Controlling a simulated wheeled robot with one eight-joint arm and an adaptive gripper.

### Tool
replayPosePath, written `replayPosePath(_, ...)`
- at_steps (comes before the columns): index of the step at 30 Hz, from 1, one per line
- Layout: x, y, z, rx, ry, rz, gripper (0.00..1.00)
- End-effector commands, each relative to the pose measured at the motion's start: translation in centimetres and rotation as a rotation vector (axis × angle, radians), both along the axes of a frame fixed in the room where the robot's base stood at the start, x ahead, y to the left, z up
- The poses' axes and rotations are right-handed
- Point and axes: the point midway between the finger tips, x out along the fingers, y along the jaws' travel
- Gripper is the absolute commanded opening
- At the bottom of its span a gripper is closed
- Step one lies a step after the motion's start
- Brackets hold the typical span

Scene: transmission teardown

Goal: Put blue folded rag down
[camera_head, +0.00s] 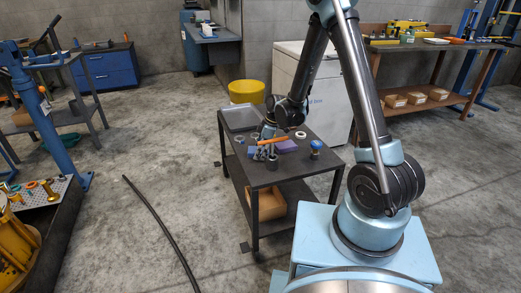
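My arm reaches over the dark workshop table (262,176), and my gripper (264,150) is low over its top, among small objects. The gripper is small in this view, so I cannot tell whether its fingers are open or shut. A small blue patch (252,153) shows just left of the gripper; it may be the blue folded rag. I cannot tell whether it is held or lies on the table. A flat purple-blue piece (288,146) lies right of the gripper.
A grey tray (238,129) is at the table's back left. An orange-handled tool (273,141), a white ring (300,135), a dark cylinder (272,162) and a blue-topped jar (316,148) crowd the middle and right. The front of the tabletop looks clear. A box (267,205) sits on the lower shelf.

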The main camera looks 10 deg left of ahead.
Motion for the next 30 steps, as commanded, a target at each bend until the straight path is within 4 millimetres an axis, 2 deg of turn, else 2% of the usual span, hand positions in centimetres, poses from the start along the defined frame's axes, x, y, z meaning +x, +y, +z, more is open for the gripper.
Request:
replayPosePath(23,-0.5,-0.1,0.8,0.0,-0.014,-0.003,0.73)
replayPosePath(30,-0.6,0.0,2.2,0.0,-0.014,-0.001,0.73)
